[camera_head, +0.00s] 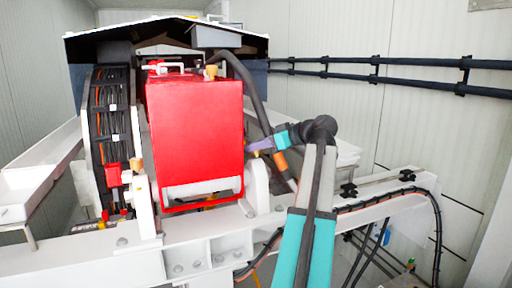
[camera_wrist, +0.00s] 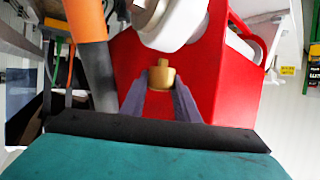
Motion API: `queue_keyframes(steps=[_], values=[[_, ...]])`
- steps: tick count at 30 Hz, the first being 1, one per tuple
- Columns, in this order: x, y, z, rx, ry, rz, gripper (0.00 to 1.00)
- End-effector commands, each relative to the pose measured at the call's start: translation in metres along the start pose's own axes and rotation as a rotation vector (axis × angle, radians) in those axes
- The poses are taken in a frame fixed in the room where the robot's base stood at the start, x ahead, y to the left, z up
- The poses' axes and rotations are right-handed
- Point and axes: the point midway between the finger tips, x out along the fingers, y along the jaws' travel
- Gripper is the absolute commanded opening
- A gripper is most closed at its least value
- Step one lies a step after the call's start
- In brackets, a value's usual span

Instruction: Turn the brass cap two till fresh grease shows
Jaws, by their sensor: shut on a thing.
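The brass cap (camera_wrist: 161,76) sits between the purple fingertips of my gripper (camera_wrist: 161,84) in the wrist view, against the red pump housing (camera_wrist: 212,85). The fingers are shut on its sides. In the head view my gripper (camera_head: 256,147) reaches the right side of the red pump housing (camera_head: 196,130), and only a small bit of brass shows at the fingertips. Other brass caps show on top of the pump (camera_head: 211,71) and at its left (camera_head: 136,164). I cannot read any cap number, and I cannot make out grease at the held cap.
An orange-and-grey hose (camera_wrist: 90,45) runs close to the left of my gripper in the wrist view. A white round part (camera_wrist: 160,25) lies just beyond the cap. A white frame beam (camera_head: 90,258) crosses the front, and black pipes (camera_head: 400,70) run along the right wall.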

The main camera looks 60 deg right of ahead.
Motion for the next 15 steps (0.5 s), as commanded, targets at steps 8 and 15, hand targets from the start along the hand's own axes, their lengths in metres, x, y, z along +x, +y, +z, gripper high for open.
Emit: queue_keyframes(steps=[8,15], values=[[0.0000,-0.0022,0.0010,0.024,-0.001,0.053,0.06],[0.0002,-0.0034,0.0014,0.070,0.002,0.166,0.06]])
